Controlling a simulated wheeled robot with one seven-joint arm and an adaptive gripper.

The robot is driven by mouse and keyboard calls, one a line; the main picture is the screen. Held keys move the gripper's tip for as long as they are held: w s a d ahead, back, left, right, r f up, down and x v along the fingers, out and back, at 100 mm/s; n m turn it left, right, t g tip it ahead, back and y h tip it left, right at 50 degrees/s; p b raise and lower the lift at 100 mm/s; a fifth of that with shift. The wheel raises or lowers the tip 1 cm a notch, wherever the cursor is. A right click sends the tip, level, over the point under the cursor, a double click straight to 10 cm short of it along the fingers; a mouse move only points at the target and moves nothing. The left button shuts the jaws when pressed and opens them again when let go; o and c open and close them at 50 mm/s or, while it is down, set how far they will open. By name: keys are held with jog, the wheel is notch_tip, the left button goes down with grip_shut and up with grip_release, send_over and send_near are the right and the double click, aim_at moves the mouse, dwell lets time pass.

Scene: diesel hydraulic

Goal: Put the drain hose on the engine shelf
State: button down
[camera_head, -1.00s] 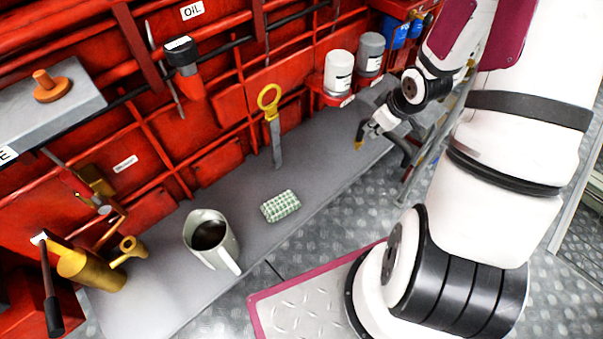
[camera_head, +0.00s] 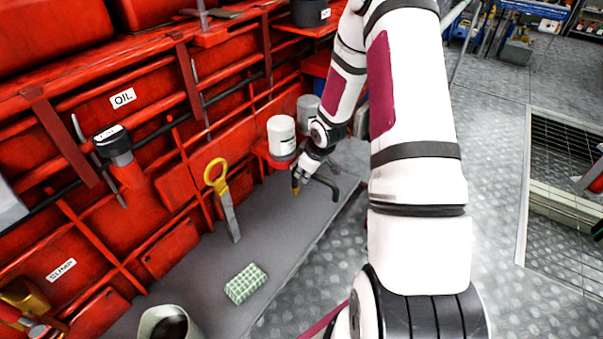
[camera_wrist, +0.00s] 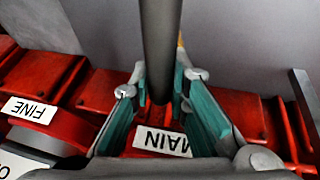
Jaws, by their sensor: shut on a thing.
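My gripper (camera_head: 305,176) is shut on the dark drain hose (camera_head: 326,187), above the far part of the grey engine shelf (camera_head: 262,218). The hose's curved dark end sticks out to the right, and a small brass-coloured tip (camera_head: 295,187) shows at the left. In the wrist view the hose (camera_wrist: 158,45) is a dark tube between the teal-padded fingers (camera_wrist: 160,88). I cannot tell whether the hose touches the shelf.
A checked cloth (camera_head: 246,283), a mug (camera_head: 168,324) and a yellow-ringed tool (camera_head: 222,195) are along the shelf. A white canister (camera_head: 281,137) and a grey one (camera_head: 308,112) stand close to my gripper. The shelf's middle is clear.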

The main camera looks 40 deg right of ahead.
aim_at(295, 187)
jog(key=shift+w+f, duration=0.85)
jog(key=shift+w, duration=0.1)
jog(key=shift+f, duration=0.2)
jog(key=c, duration=1.5)
grip_release()
jog(key=shift+c, duration=0.2)
jog(key=shift+r, duration=0.15)
